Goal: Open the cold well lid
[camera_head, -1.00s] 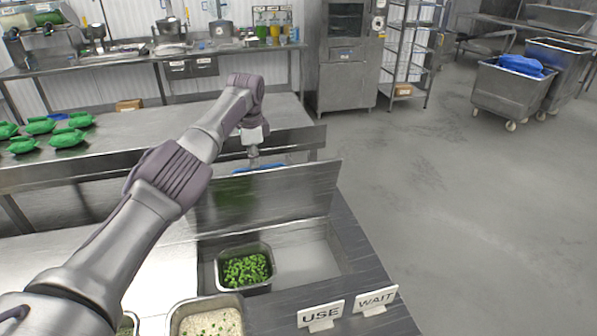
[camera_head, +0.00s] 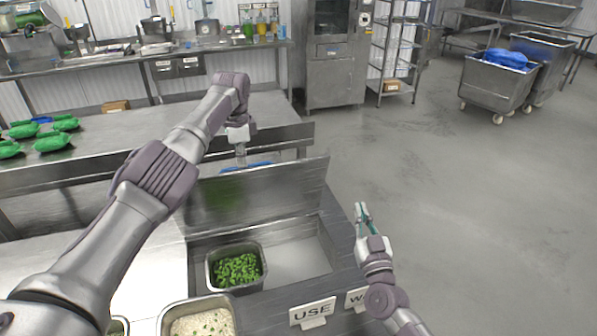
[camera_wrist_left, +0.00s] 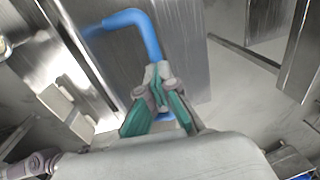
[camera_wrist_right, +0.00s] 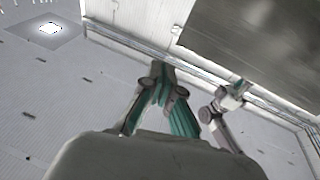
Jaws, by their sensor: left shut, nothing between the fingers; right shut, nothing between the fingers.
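The steel cold well lid (camera_head: 262,200) stands raised, nearly upright, at the back of the well (camera_head: 300,258). Its blue handle (camera_head: 247,167) shows behind the lid's top edge, and more clearly in the left wrist view (camera_wrist_left: 148,35). My left gripper (camera_head: 241,160) is behind the lid, close to the handle. Its fingers (camera_wrist_left: 158,90) are shut and empty, with the blue bar just beyond the tips; contact is unclear. My right gripper (camera_head: 362,212) is shut and empty, in the air to the right of the lid and well. It also shows in the right wrist view (camera_wrist_right: 160,75).
A pan of chopped greens (camera_head: 237,290) sits in the well. A rice pan (camera_head: 165,318) is at the front. USE (camera_head: 312,312) and WAIT signs stand on the front edge. Behind the lid is a steel table (camera_head: 120,150) with green bundles. Open floor lies to the right.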

